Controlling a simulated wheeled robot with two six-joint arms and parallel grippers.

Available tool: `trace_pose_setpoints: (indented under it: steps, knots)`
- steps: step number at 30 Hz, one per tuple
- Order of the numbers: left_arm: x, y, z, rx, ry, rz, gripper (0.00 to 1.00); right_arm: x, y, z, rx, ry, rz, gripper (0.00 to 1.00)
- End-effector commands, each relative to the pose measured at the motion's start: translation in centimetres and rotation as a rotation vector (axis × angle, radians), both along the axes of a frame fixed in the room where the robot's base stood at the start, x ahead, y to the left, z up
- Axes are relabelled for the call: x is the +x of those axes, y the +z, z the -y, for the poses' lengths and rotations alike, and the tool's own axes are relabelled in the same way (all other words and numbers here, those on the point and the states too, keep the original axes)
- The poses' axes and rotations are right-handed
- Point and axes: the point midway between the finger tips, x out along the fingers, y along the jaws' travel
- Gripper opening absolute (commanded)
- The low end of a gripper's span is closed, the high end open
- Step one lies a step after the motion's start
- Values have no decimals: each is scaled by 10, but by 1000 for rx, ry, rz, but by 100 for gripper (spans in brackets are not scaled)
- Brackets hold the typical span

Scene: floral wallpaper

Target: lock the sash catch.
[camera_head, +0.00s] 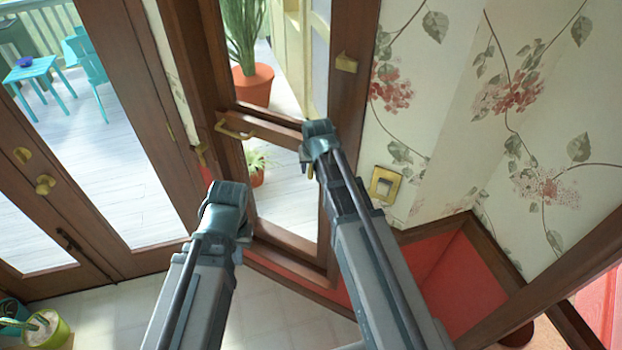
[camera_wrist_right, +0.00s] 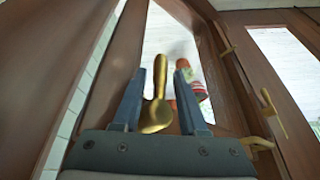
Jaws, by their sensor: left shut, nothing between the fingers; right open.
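A brass lever (camera_wrist_right: 157,112), which looks like the sash catch, shows in the right wrist view between the spread fingers of my right gripper (camera_wrist_right: 161,75). I cannot tell whether a finger touches it. In the head view, my right gripper (camera_head: 318,140) is at the right end of the window's dark wooden middle rail (camera_head: 271,122) and largely hides the catch. The right gripper is open.
A brass fitting (camera_head: 346,62) is on the right jamb, and a square brass wall plate (camera_head: 385,186) is on the floral wall. Glazed doors (camera_head: 120,120) stand left. Potted plants (camera_head: 252,82) show beyond the glass.

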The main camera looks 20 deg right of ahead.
Motion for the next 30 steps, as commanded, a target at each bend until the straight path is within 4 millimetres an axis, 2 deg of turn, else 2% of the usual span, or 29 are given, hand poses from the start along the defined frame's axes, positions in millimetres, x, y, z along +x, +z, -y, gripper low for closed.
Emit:
trace_pose_setpoints:
  steps: [1, 3, 14, 21, 30]
  knots:
    - [0, -11, 0, 0, -1, 0, 0, 4, -11, 0, 0, 0, 0, 42]
    - [0, -15, 0, 0, -1, 0, 0, 6, -15, 1, 0, 0, 0, 42]
    - [0, -17, 0, 0, -2, 0, 0, 7, -17, 1, 0, 0, 0, 42]
    - [0, -17, 0, 0, -2, 0, 0, 7, -17, 1, 0, 0, 1, 0]
    - [0, -17, 0, 0, -1, 0, 0, 7, -17, 1, 0, 0, 1, 0]
